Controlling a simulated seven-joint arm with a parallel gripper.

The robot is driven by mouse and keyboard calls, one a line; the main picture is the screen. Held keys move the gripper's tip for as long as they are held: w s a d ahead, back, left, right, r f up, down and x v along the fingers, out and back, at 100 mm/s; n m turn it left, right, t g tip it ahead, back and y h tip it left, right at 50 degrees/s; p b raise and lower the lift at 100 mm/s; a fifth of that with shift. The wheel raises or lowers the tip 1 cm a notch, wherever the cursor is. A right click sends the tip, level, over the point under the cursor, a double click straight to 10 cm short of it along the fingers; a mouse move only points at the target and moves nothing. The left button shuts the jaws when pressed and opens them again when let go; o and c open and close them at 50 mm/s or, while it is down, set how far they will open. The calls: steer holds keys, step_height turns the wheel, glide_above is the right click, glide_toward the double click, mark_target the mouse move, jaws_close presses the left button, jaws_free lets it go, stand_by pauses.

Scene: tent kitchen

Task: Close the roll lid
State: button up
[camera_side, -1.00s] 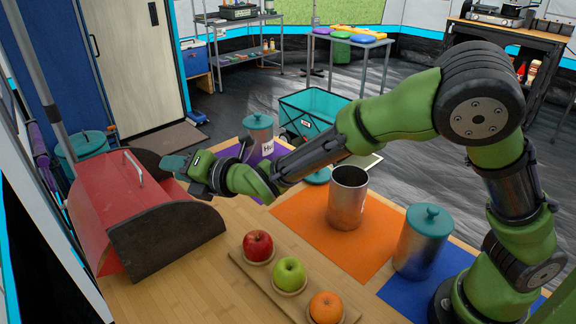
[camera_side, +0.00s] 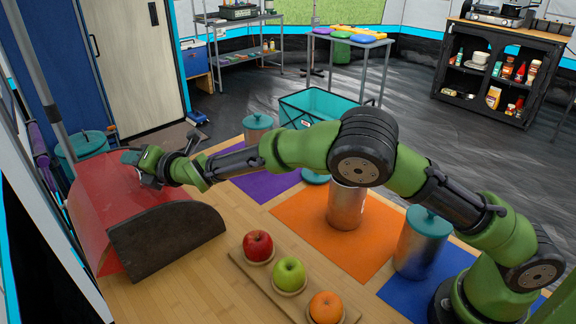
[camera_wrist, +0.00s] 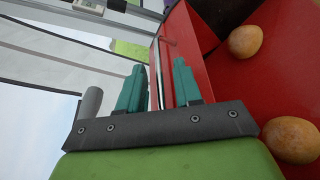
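The red bread box (camera_side: 100,205) with dark side panels (camera_side: 168,238) stands on the left of the wooden counter. Its roll lid is open: the wrist view shows the red inside (camera_wrist: 235,80) with two round brown rolls (camera_wrist: 246,40). My gripper (camera_side: 128,158) is at the top of the box, by the lid's handle, which is hidden behind it in the side view. In the wrist view my gripper's (camera_wrist: 158,88) teal fingers are apart, with the red lid edge and a pale metal bar (camera_wrist: 156,72), likely the handle, seen between them. Contact cannot be told.
A board (camera_side: 240,262) with a red apple (camera_side: 257,246), a green apple (camera_side: 289,273) and an orange (camera_side: 325,307) lies right of the box. Metal canisters (camera_side: 421,245) stand on coloured mats. Bare counter (camera_side: 205,275) lies between box and board.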

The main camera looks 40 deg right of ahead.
steer(key=shift+c, duration=0.3)
jaws_close()
steer(key=shift+d, duration=0.15)
